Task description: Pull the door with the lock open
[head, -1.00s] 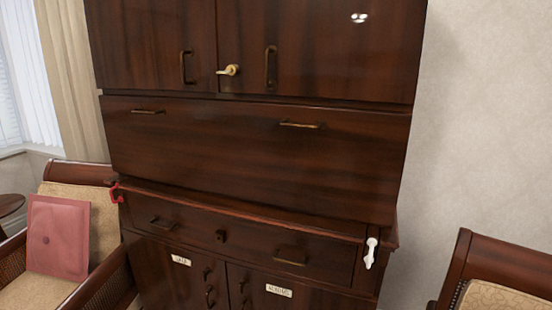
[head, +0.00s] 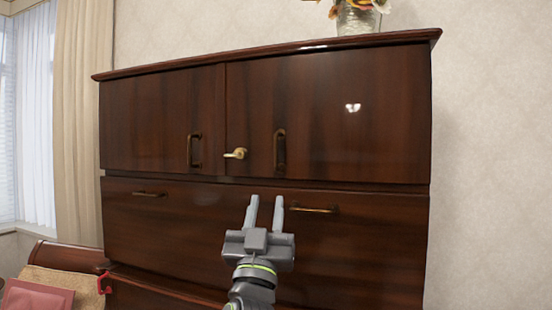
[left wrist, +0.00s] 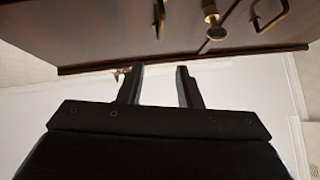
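The right upper cabinet door (head: 350,115) bears a brass lever lock (head: 236,153) near its left edge and a dark vertical handle (head: 280,152) to the right of it. This door is shut, and so is the left upper door (head: 160,120), which has its own handle (head: 194,150). My left gripper (head: 265,205) is open and empty, below the lock and handle and in front of the wide panel. In the left wrist view the open fingers (left wrist: 158,70) are apart from the brass lock (left wrist: 212,18) and a handle (left wrist: 270,14). My right gripper is not in view.
The wide panel (head: 370,235) below the doors has two bronze pulls, one (head: 312,210) just right of my left gripper. A glass vase (head: 358,18) with flowers stands on the cabinet top. A chair with a pink cushion (head: 38,298) is at lower left.

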